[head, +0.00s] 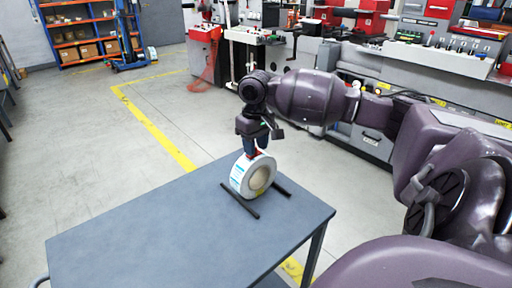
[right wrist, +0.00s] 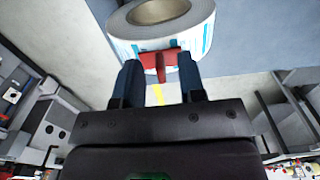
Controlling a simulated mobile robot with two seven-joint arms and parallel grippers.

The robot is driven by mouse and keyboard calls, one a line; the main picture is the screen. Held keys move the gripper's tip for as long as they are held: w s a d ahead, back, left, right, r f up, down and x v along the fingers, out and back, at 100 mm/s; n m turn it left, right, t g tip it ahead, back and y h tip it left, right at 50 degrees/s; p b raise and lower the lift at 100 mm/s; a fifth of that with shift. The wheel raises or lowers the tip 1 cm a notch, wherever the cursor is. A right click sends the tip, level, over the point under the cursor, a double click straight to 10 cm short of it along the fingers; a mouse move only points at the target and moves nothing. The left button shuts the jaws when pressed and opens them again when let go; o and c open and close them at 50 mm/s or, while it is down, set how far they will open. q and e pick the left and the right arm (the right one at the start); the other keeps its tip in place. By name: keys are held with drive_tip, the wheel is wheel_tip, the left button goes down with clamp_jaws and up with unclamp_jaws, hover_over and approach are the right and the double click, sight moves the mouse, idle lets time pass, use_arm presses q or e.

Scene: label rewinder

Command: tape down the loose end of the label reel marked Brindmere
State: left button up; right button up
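A label reel (head: 240,178), white with blue print, stands on its edge on the grey-blue table (head: 160,235), between two dark bars. No name on it is readable, and I cannot make out its loose end. It also shows at the top of the right wrist view (right wrist: 190,38). My right gripper (head: 256,152) points down at the top of the reel. In the right wrist view its two blue fingers (right wrist: 160,62) stand apart with a small red piece (right wrist: 160,60) held between them, close against the reel's printed rim. Whether it touches the rim I cannot tell. My left gripper is not in view.
One dark bar (head: 240,201) lies left of the reel and another (head: 281,188) right of it. The table's left and front parts are bare. A grey machine with a control panel (head: 440,58) stands behind. Orange shelving (head: 85,35) is far back left.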

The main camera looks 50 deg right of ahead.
wheel_tip(320, 180, up, 9)
drive_tip(key=shift+p, duration=0.85)
drive_tip(key=shift+r, duration=0.45)
